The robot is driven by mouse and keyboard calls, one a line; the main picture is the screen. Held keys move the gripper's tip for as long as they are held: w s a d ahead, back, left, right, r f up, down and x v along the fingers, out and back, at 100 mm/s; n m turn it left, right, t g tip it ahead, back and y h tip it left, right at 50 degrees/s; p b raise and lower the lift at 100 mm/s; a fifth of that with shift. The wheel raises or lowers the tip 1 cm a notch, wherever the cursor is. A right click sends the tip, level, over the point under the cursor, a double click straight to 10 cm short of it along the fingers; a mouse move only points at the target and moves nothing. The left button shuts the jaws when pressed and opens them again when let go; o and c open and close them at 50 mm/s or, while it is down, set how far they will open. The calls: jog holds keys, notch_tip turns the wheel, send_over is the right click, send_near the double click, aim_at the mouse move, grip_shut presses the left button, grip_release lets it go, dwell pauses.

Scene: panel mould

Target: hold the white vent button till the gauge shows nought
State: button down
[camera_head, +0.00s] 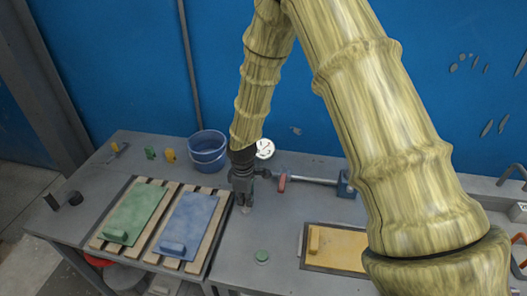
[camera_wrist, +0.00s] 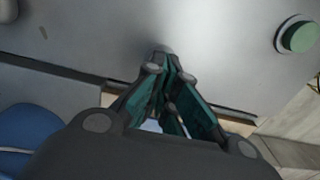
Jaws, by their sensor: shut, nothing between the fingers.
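My gripper (camera_head: 245,207) is shut and points down at the grey bench, to the right of the blue panel. In the wrist view its closed fingertips (camera_wrist: 164,58) meet at a small greyish round shape (camera_wrist: 163,47). This may be the white vent button, mostly covered by the fingers; I cannot tell whether they press it. The gauge (camera_head: 265,148) is a round white dial behind my arm, partly hidden. A dark needle shows on it, but the reading is too small to make out.
A green button (camera_head: 261,256) sits nearer the front edge; it also shows in the wrist view (camera_wrist: 300,36). A pipe with a red part (camera_head: 283,181) runs right of my gripper. A yellow panel (camera_head: 345,250), blue panel (camera_head: 189,224), green panel (camera_head: 137,213) and bucket (camera_head: 207,149) surround it.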

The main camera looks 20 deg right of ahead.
jog(key=shift+f+b, duration=0.5)
jog(key=shift+f, duration=0.7)
jog(key=shift+r, duration=0.1)
dwell(0.8)
jog(key=shift+r+p, duration=2.55)
jog(key=shift+r, duration=0.9)
jog(key=shift+s+f, duration=0.1)
